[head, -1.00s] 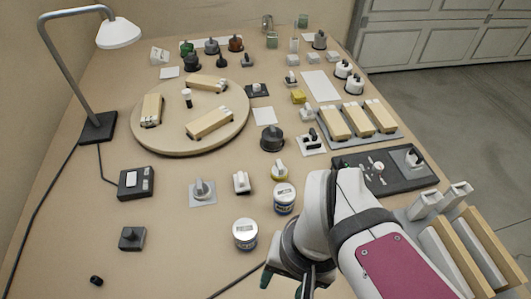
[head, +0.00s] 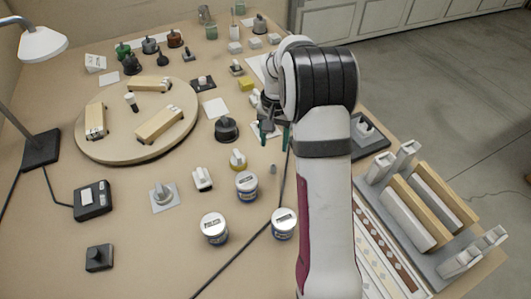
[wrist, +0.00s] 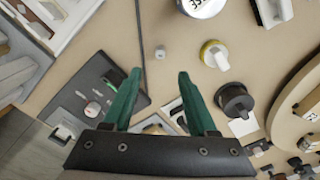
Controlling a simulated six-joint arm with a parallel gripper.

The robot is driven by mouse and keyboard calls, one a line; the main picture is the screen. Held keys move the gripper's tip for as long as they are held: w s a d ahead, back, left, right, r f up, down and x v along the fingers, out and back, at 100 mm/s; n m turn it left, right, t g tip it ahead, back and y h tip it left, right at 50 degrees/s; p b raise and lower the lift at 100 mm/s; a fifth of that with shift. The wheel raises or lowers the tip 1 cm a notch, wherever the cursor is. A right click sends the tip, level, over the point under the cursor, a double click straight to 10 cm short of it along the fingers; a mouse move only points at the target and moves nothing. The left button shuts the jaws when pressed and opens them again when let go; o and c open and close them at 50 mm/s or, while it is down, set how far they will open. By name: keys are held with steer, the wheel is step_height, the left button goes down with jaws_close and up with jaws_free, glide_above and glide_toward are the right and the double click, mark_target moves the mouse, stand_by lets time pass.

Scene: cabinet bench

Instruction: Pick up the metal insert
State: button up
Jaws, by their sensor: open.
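My gripper (head: 274,133) is open, with two green fingers pointing down, above and behind the cylinder in the head view. In the wrist view my gripper (wrist: 159,74) has nothing between its fingertips. My arm hides part of the bench to the right.
A dark cable (head: 235,258) runs along the bench. Bare bench surrounds the cylinder.

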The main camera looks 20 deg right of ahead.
mark_target(273, 165)
step_height(273, 165, down, 11)
steer(key=shift+f, duration=0.1)
jaws_close()
stand_by(0.3)
